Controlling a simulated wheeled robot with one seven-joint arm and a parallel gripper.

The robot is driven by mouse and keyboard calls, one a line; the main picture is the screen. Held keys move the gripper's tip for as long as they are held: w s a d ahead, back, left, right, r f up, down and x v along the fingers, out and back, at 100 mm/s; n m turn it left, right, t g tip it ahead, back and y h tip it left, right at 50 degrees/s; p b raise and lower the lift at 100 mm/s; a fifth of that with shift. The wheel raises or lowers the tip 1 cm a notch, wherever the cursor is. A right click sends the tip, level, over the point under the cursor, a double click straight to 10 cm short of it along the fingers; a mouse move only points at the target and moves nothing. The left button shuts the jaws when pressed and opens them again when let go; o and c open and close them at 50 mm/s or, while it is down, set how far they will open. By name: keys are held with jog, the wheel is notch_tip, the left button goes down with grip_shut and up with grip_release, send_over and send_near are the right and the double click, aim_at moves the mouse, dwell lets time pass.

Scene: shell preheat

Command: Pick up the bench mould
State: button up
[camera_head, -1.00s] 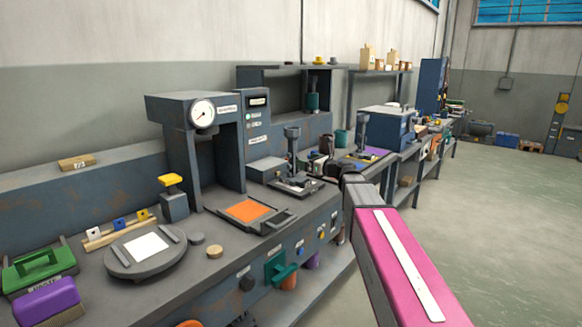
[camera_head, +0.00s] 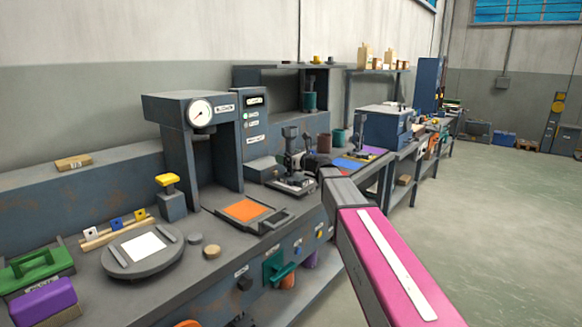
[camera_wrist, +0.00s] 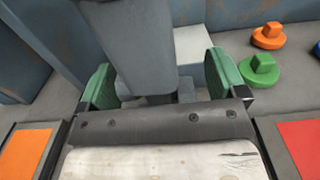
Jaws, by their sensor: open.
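A grey upright post (camera_head: 290,136) rises from a dark, flat base (camera_head: 290,187) on the bench, right of the gauge press; I take this to be the bench mould, though no label on it is readable. My gripper (camera_head: 304,160) is at the post, partly hidden by my own arm. In the wrist view my gripper (camera_wrist: 162,85) is open, with a green-padded finger on each side of the grey post (camera_wrist: 135,40). Whether either pad touches it cannot be told. The post's lower part is hidden by the gripper body.
The gauge press (camera_head: 185,150) stands close on the left, with an orange plate (camera_head: 246,210) in front. In the wrist view, a white block (camera_wrist: 192,45) is behind the post, orange (camera_wrist: 268,36) and green (camera_wrist: 259,70) knobbed pieces lie right, and a red plate (camera_wrist: 302,145) lies lower right.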

jog(key=c, duration=1.4)
